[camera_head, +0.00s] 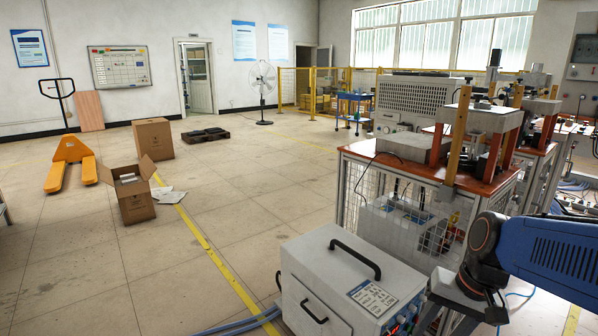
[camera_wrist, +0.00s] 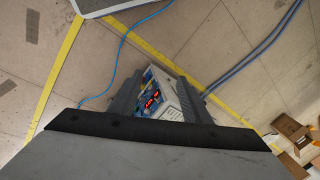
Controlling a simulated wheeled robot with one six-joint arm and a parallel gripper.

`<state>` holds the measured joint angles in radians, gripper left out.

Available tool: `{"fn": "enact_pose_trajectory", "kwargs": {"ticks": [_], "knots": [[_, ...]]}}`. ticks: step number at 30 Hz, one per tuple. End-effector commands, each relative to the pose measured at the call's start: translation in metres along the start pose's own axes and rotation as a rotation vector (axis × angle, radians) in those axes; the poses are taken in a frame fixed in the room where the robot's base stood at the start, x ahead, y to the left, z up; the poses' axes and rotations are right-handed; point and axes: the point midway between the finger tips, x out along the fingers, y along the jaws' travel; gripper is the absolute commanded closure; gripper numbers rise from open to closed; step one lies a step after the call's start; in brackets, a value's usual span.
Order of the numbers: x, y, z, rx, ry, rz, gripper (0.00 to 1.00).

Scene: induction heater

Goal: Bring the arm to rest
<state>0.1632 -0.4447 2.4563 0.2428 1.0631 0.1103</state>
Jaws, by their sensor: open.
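My arm (camera_head: 555,255), blue with dark joints, reaches in from the right edge of the head view. Its grey end hangs down beside the right side of the white induction heater (camera_head: 312,262). In the wrist view, my gripper (camera_wrist: 157,90) has its two dark fingers spread apart. The heater's front panel (camera_wrist: 152,100), with red lit digits, shows between and beyond the fingers. I see nothing held. The fingertips are not clear in the head view, and I cannot tell how far they are from the heater.
A workbench (camera_head: 490,183) with an orange-brown top and mesh sides stands behind the heater, close to the arm. Blue hoses (camera_head: 240,325) lie on the floor. An open cardboard box (camera_head: 136,205) and an orange pallet truck (camera_head: 68,165) stand left. The middle floor is mostly clear.

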Motion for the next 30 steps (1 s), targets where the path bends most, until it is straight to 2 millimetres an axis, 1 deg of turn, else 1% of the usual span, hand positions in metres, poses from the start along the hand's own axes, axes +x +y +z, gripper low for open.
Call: {"fn": "enact_pose_trajectory", "kwargs": {"ticks": [1,3,9,13,20,30], "knots": [[-0.005,0.0,0.007,-0.042,0.033,0.01,0.56],[-0.011,0.003,0.015,-0.102,0.076,0.029,0.56],[-0.028,0.01,0.034,-0.264,0.203,0.08,0.56],[-0.037,0.015,0.043,-0.349,0.271,0.107,0.56],[-0.045,0.019,0.05,-0.421,0.332,0.132,0.56],[-0.045,0.02,0.051,-0.426,0.335,0.134,0.56]]}}
